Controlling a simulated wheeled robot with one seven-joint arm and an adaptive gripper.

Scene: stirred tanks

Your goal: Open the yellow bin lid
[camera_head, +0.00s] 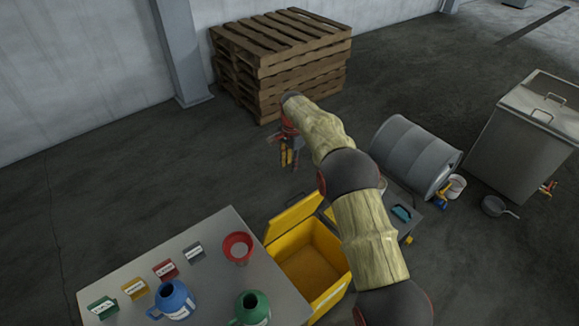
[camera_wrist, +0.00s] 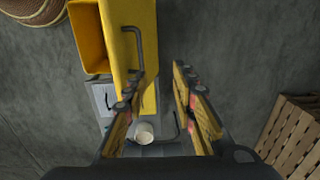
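The yellow bin (camera_head: 308,267) stands beside the grey table in the head view, with its inside visible. Its yellow lid (camera_head: 293,216) is raised along the far side of the opening, tilted up. In the wrist view the lid (camera_wrist: 130,30) shows at upper left with a dark bar handle (camera_wrist: 138,45), next to the bin (camera_wrist: 87,40). My gripper (camera_head: 287,158) is beyond the lid, over the floor. In the wrist view my gripper (camera_wrist: 158,72) has its fingers spread and holds nothing. The left finger overlaps the lid's edge in the picture; I cannot tell if they touch.
The grey table (camera_head: 215,285) carries a red funnel-like vessel (camera_head: 238,246), blue and green jugs and small label stands. A pallet stack (camera_head: 290,55) stands behind my gripper. A grey drum (camera_head: 413,155) lies at right near a metal tank (camera_head: 525,130). Floor left of my gripper is clear.

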